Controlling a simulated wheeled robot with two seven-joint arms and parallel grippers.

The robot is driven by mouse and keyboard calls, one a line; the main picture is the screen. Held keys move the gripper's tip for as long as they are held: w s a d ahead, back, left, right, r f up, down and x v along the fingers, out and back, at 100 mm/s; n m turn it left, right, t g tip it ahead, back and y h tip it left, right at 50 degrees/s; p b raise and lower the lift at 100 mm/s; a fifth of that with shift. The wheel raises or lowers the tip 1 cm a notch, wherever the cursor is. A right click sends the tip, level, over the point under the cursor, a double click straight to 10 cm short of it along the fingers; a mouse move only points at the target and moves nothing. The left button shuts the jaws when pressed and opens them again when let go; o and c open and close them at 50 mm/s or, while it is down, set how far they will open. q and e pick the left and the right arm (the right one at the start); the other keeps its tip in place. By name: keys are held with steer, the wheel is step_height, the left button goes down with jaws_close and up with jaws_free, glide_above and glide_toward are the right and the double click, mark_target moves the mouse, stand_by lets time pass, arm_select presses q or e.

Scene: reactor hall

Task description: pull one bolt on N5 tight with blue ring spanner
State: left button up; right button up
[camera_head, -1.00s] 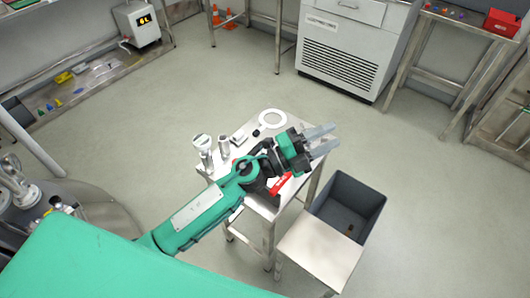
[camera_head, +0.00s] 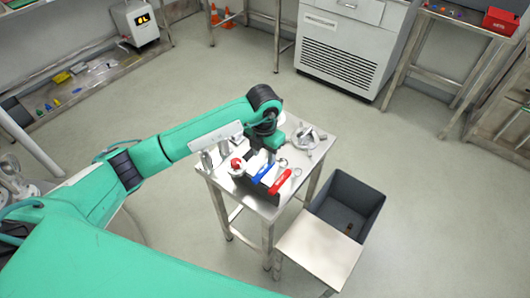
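The blue ring spanner (camera_head: 263,173) lies on a dark rack on the small steel table, its blue handle slanting up to a ring end at the right. A red-handled spanner (camera_head: 280,182) lies beside it, nearer the front right. My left gripper (camera_head: 264,153) points down at the table, just behind the blue handle. Its fingers are hidden or too small to make out, so I cannot tell if they touch the spanner. My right gripper is out of view. No N5 label is readable; metal fittings (camera_head: 14,186) show on the vessel at the far left, partly behind my arm.
The table (camera_head: 256,205) also holds a grey metal part with arms (camera_head: 308,138) at the back right and a red-topped piece (camera_head: 237,166) at the left. A dark open bin (camera_head: 365,195) stands to the right.

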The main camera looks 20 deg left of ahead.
mark_target(264, 169)
arm_select(q)
step_height(264, 169, down, 7)
steer(key=b, duration=0.4)
steer(key=shift+f+b, duration=0.2)
steer(key=shift+b, duration=0.15)
steer(key=shift+f+b, duration=0.55)
steer(key=shift+f, duration=0.2)
steer(key=shift+c, duration=0.7)
jaws_close()
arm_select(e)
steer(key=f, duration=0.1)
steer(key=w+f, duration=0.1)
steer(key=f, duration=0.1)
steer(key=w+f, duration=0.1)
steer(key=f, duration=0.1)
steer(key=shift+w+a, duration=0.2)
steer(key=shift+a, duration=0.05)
